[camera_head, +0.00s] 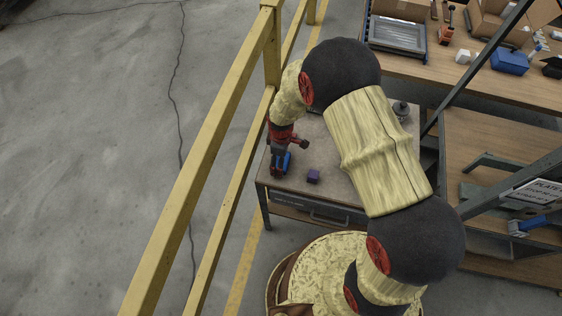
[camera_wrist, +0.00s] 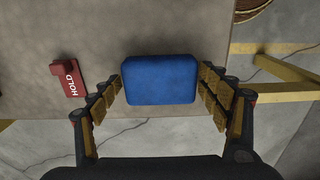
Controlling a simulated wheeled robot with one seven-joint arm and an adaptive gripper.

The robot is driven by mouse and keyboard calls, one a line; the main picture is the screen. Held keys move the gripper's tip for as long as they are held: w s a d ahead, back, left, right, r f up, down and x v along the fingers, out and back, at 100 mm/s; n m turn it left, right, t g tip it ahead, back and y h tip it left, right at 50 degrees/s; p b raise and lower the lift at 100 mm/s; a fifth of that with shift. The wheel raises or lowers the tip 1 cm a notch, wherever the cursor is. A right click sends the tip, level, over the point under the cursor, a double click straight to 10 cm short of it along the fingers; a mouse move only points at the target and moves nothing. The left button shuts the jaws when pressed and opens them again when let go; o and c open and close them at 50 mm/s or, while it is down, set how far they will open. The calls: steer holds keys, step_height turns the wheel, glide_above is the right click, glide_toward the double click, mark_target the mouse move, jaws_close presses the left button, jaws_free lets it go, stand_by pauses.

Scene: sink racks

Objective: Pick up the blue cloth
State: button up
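The blue cloth looks like a rounded blue block (camera_wrist: 160,79) in the wrist view, between the two fingers of my gripper (camera_wrist: 161,77). One finger lies along each side, their tips very close to the cloth; I cannot tell whether they press on it. The cloth appears over the table top near its edge, and whether it rests on the table or is lifted is unclear. In the head view a bit of the blue cloth (camera_head: 287,163) shows at my gripper (camera_head: 281,166), above the left part of the small table.
A red block marked HOLD (camera_wrist: 69,78) sits left of the fingers in the wrist view. A yellow railing (camera_head: 213,135) runs along the left. A workbench with boxes (camera_head: 487,85) stands at the upper right.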

steer(key=c, duration=0.6)
steer(key=shift+c, duration=0.5)
steer(key=shift+r, duration=0.55)
step_height(320, 180, up, 2)
steer(key=shift+r+p, duration=0.2)
steer(key=shift+p, duration=0.1)
steer(key=s+d+r+p, duration=0.1)
steer(key=s+d+r, duration=0.8)
steer(key=d, duration=0.1)
steer(key=shift+d+r, duration=0.25)
steer(key=shift+d, duration=0.1)
